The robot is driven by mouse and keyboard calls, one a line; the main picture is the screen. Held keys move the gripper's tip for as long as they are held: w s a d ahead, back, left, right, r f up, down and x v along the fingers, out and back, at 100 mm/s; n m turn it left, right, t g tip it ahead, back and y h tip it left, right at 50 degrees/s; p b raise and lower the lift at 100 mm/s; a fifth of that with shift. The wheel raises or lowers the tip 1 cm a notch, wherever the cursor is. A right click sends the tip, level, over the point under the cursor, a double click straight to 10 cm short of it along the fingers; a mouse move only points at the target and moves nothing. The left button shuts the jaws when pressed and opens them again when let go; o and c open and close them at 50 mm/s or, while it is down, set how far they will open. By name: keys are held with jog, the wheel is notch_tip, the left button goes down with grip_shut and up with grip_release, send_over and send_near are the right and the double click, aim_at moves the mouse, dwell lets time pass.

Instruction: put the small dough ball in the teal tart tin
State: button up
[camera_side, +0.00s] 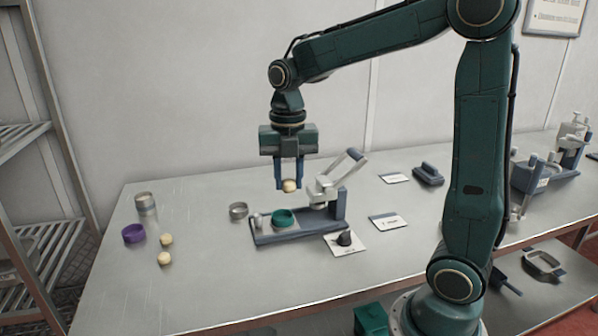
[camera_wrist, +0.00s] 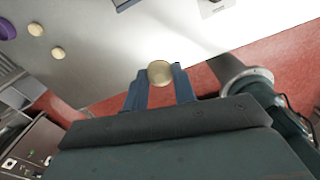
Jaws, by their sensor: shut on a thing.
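My gripper (camera_side: 289,186) is shut on a small pale dough ball (camera_side: 289,186) and holds it in the air. The ball also shows between the blue fingers in the wrist view (camera_wrist: 160,73). The teal tart tin (camera_side: 283,218) sits on the grey-blue base of a lever press, below the ball and slightly left of it in the side view. Its inside is hard to make out. The tin is not clearly seen in the wrist view.
The press lever (camera_side: 340,172) rises just right of the gripper. A grey metal ring or tin (camera_side: 238,211) stands left of the press. Two more dough balls (camera_side: 165,249), a purple tin (camera_side: 134,233) and stacked metal tins (camera_side: 146,203) lie at the left. A dark weight-like piece (camera_side: 344,239) sits on a card at the front.

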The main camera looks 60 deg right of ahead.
jog(key=w+d+f+m, duration=0.6)
jog(key=w+d+f, duration=0.2)
jog(key=d+f, duration=0.2)
jog(key=shift+w+d+f, duration=0.2)
jog(key=shift+w+d, duration=0.1)
jog(key=shift+d, duration=0.25)
jog(key=shift+f, duration=0.1)
jog(key=shift+f, duration=2)
jog(key=shift+f, duration=0.4)
